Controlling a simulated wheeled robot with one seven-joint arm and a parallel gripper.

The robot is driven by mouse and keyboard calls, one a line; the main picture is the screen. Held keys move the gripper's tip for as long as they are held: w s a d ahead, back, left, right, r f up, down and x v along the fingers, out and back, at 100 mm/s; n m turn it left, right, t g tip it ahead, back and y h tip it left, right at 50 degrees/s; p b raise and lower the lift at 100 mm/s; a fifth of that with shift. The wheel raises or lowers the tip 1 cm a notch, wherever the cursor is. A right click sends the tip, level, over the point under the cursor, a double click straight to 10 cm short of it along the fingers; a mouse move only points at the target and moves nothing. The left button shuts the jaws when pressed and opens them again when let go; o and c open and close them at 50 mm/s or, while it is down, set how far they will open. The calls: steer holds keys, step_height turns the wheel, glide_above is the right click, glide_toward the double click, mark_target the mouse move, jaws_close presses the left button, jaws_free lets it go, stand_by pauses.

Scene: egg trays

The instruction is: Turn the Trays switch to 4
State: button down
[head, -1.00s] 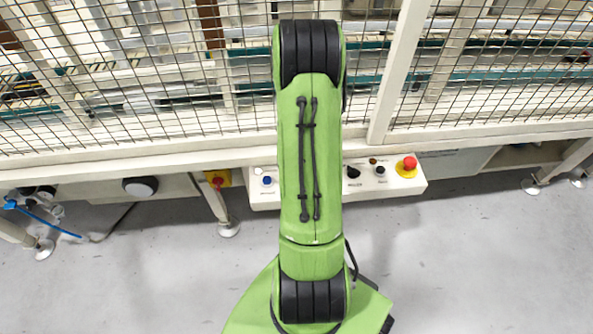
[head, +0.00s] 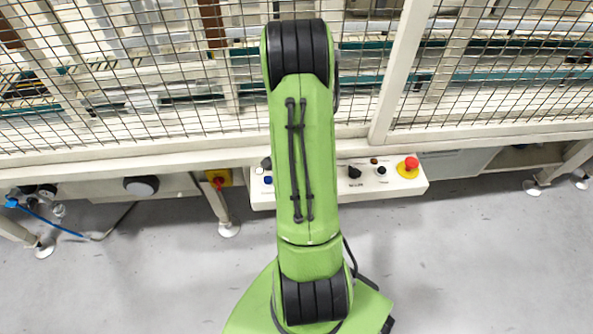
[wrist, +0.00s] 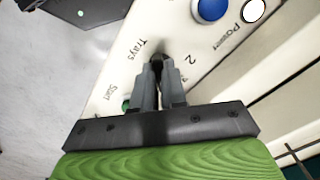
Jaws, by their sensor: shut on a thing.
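The Trays switch (wrist: 157,58) is a small black knob on the white control panel (wrist: 110,73). In the wrist view my gripper (wrist: 158,72) has its two grey fingers closed around the knob, one on each side. The fingers cover most of the knob, so which number it points at cannot be told. The word "Trays" is printed to the left of the knob and a "2" to the right; no 4 can be made out. In the head view the panel (head: 402,183) shows below the fence, and my green arm hides the switch and gripper.
In the head view a red emergency button (head: 411,162) and another black knob (head: 354,172) are right of my arm. Mesh fence stands behind.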

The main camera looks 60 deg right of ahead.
stand_by(0.5)
steer(key=c, duration=1.2)
jaws_free()
steer(key=shift+r, duration=0.15)
step_height(320, 180, up, 16)
steer(key=p, duration=0.5)
steer(key=shift+f, duration=0.25)
